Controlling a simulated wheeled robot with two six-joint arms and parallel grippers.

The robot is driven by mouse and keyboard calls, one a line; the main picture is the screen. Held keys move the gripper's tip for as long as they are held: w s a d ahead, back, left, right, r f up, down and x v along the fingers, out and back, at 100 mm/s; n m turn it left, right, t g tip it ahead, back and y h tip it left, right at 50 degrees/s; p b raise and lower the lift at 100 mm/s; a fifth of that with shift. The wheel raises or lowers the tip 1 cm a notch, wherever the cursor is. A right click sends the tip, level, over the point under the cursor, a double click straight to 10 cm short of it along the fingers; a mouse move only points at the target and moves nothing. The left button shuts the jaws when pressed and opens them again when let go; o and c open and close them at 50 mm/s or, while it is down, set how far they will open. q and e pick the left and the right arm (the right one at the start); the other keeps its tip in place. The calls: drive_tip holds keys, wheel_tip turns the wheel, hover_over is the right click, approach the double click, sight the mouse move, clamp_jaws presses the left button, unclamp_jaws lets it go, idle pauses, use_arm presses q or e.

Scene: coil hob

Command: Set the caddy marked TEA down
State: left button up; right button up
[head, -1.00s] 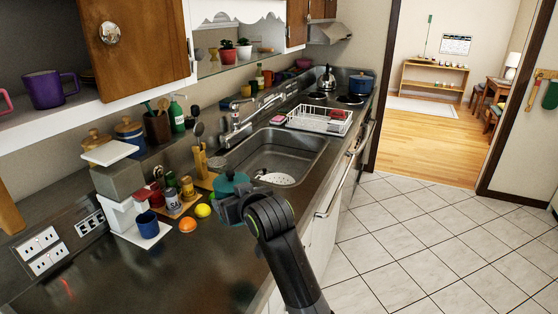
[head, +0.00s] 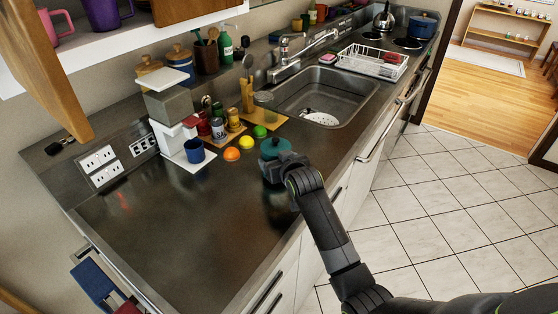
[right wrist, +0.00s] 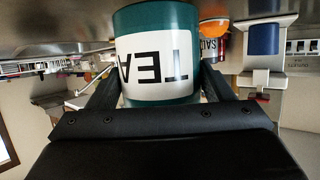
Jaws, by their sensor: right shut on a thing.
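The teal caddy (head: 272,147) is at the front part of the dark counter, just right of the fruits. In the right wrist view its white label reads TEA, upside down (right wrist: 155,58). My right gripper (head: 280,163) is shut on the caddy, with one finger on each side of it. The caddy looks upright and low over the counter (head: 170,225); its underside is hidden, so I cannot tell whether it touches. My left gripper is not in view.
An orange (head: 232,154), a lemon (head: 246,142) and a lime (head: 260,131) lie left of the caddy. A blue mug (head: 194,151) sits on a white coffee maker's base. The sink (head: 335,92) lies behind. The near-left counter is clear.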

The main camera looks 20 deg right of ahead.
drive_tip(key=shift+f, duration=0.6)
drive_tip(key=shift+f, duration=0.15)
drive_tip(key=o, duration=1.3)
drive_tip(key=shift+c, duration=0.2)
drive_tip(key=shift+s, duration=0.1)
drive_tip(key=v, duration=1.2)
drive_tip(key=shift+b, duration=0.45)
drive_tip(key=shift+a, duration=0.1)
